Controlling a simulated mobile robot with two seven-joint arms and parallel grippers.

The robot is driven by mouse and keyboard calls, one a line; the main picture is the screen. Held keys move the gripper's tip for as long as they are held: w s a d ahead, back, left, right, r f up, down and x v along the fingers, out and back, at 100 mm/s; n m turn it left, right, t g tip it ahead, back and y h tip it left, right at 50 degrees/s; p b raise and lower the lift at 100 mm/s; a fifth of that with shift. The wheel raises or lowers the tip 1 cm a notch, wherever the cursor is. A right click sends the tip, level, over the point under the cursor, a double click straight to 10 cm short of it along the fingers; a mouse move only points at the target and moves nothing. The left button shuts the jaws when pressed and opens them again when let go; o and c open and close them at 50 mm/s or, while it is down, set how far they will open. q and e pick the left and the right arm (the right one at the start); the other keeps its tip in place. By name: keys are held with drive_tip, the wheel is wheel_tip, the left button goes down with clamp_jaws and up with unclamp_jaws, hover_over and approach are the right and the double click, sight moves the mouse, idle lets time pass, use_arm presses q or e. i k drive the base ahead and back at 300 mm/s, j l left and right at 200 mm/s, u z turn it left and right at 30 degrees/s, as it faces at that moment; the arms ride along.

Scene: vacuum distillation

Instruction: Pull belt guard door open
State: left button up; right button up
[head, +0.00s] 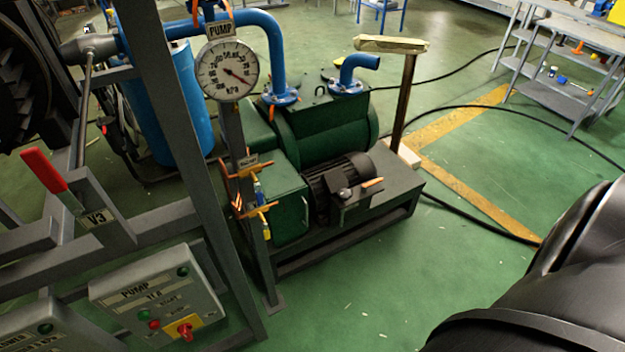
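The green pump (325,130) stands on a grey base frame in the middle of the head view. A green box-shaped guard (288,208) sits at its front left, beside the black motor (340,183). What looks like its door is the flat front face with a small light handle (305,208) near the right edge. The door appears shut. A gauge post and orange-handled valves partly hide the guard's left side. A large black part of my own body fills the lower right corner. Neither gripper is in view.
A grey frame with a red lever (45,172) and a pump switch box (160,300) stands at left. A round gauge (227,69) hangs before the pump. Green floor (370,290) is clear in front. Black hoses (480,215) cross the floor at right.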

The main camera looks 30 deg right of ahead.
sight(294, 221)
drive_tip(key=z, duration=0.95)
